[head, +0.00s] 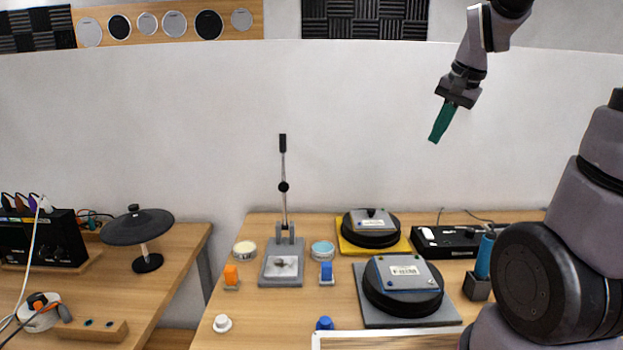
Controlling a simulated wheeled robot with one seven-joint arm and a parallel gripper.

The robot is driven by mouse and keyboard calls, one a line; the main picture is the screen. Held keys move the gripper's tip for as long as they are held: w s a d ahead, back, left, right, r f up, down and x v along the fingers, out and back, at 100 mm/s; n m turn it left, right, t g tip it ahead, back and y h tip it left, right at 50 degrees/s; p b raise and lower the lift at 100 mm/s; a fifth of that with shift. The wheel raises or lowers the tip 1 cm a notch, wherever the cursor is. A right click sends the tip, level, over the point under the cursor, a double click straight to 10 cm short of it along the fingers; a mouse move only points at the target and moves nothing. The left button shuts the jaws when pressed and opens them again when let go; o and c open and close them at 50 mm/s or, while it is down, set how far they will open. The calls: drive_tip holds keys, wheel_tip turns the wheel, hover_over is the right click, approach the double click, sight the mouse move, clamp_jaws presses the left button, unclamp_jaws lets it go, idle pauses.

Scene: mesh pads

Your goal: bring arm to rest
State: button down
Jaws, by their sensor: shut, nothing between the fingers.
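My gripper (440,124) hangs in the air at the upper right in the head view, in front of the white wall. Its green fingers are together and point down and left, with nothing held. It is well above the table (240,318) and apart from everything on it. My arm comes in from the right side, and part of it hides the table's right end.
Two black round pads with plates stand on a yellow mat (346,249) and a grey mat (367,318). A lever stand (265,275) rises at the table's back left. A second table (120,318) holds a black disc stand (137,229). The air around my gripper is clear.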

drive_tip(key=s+a+r+n+t, duration=0.1)
drive_tip(key=s+a+r, duration=0.1)
drive_tip(key=s, duration=0.5)
drive_tip(key=s+a+r+n+t, duration=0.1)
drive_tip(key=s+r+n+t, duration=0.1)
drive_tip(key=s, duration=0.6)
drive_tip(key=shift+a+r, duration=0.4)
drive_tip(key=shift+r, duration=0.5)
